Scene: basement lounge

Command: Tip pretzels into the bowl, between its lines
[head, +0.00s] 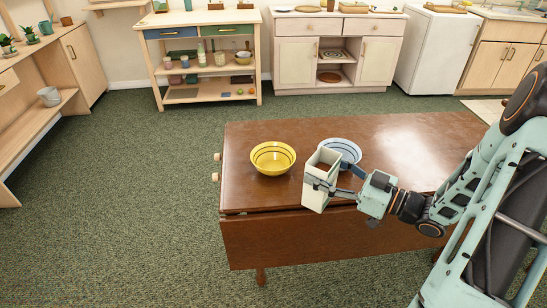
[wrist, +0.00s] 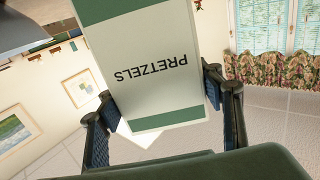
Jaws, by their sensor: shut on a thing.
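A tall pale pretzel box (head: 315,196) with an open top shows brown contents inside. In the wrist view the box (wrist: 150,70) shows the word PRETZELS and green bands. My gripper (head: 333,189) is shut on it, one finger on each side, also seen in the wrist view (wrist: 165,115). A yellow bowl (head: 273,158) with dark lines inside sits left of the box and looks empty. A pale blue bowl (head: 346,148) with dark lines sits behind the box, which partly hides it.
The brown wooden table (head: 420,145) is clear to the right of the bowls, apart from my arm above it. Its dropped front leaf (head: 300,238) hangs below the near edge. A shelf cart (head: 205,93), cabinets (head: 335,62) and a white appliance (head: 432,55) stand along the far wall.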

